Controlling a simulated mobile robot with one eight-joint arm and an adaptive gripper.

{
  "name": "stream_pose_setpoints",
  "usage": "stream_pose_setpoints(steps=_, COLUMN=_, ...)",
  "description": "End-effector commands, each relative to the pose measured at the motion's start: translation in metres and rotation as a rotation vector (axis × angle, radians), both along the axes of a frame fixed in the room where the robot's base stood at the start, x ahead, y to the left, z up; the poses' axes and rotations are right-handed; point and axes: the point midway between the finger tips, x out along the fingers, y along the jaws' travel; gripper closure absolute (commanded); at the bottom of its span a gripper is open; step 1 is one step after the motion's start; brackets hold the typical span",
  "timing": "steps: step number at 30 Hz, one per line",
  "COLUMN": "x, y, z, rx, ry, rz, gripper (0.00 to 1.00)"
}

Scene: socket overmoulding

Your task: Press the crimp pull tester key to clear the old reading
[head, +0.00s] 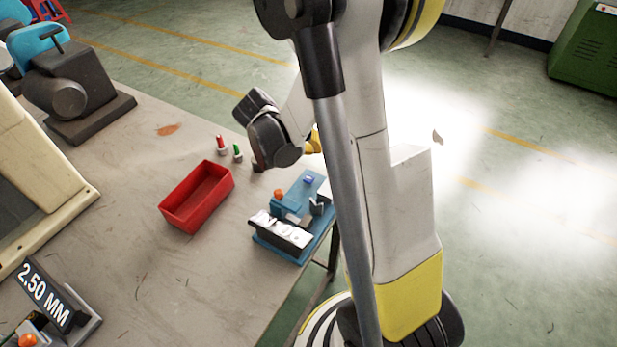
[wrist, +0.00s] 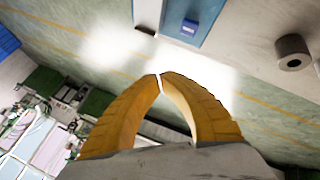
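A blue bench device (head: 265,243), which I take to be the crimp pull tester, sits at the table's right edge. It has a white display with unclear characters, an orange knob (head: 279,194) and a small blue key (head: 308,180) at its far end. In the wrist view the blue key (wrist: 190,27) stands on the blue base (wrist: 205,12) at the top. My gripper (wrist: 160,76) has its yellow fingers brought together, tips meeting, with nothing between them. The tips are apart from the key in the picture. In the head view my arm mostly hides the gripper.
A red tray (head: 175,216) stands left of the device. Small red-topped (head: 221,143) and green-topped (head: 238,153) pieces stand behind it. A "2.50 MM" display (head: 45,293) is at lower left, a dark machine (head: 72,88) at upper left.

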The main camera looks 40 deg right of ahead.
Motion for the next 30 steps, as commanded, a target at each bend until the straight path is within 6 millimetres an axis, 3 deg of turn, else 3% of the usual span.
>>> stream_pose_setpoints(steps=8, x=0.0, y=0.0, z=-0.027, rx=0.001, ry=0.0, rz=0.001, gripper=1.0)
stream_pose_setpoints(steps=19, x=0.0, y=0.0, z=-0.079, rx=0.001, ry=0.0, rz=0.001, gripper=1.0)
stream_pose_setpoints(steps=30, x=0.0, y=0.0, z=-0.086, rx=0.001, ry=0.0, rz=0.001, gripper=1.0)
